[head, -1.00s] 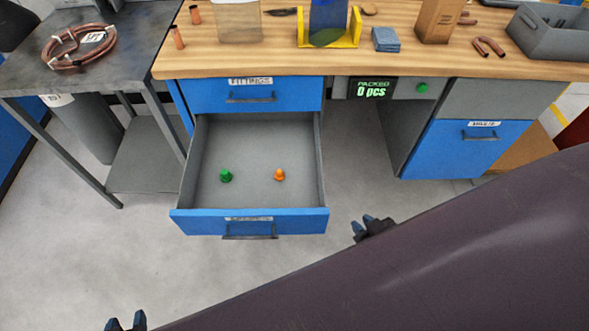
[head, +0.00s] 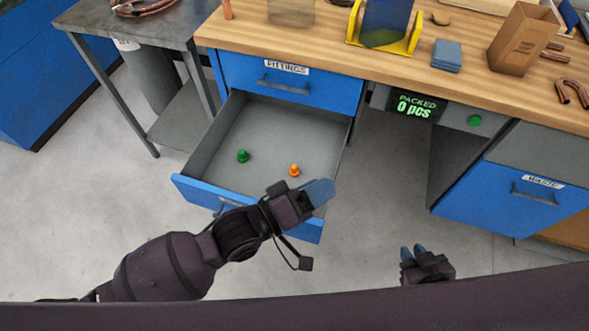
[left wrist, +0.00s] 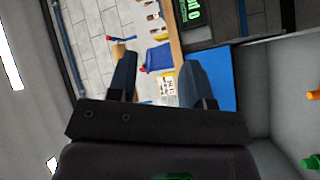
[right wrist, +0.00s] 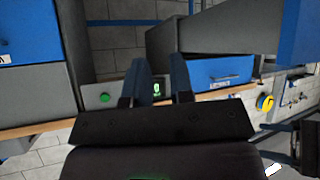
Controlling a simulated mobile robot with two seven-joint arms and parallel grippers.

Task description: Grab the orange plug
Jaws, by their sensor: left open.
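The orange plug (head: 294,170) stands on the floor of the open drawer (head: 275,127), right of the green plug (head: 243,156). My left gripper (head: 318,190) is over the drawer's front right corner, just below and right of the orange plug in the head view. It is open and empty, and its fingers (left wrist: 160,78) point away from the plugs. The orange plug (left wrist: 313,95) and green plug (left wrist: 312,162) show at the right edge of the left wrist view. My right gripper (head: 420,250) is right of the drawer, with an empty gap between its fingers (right wrist: 160,80).
The drawer's front wall (head: 195,190) and side walls stand around the plugs. The workbench (head: 400,75) carries a yellow-and-blue holder (head: 385,28), a brown box (head: 523,38) and copper bends. A grey side table (head: 130,25) stands left. Open floor lies before the drawer.

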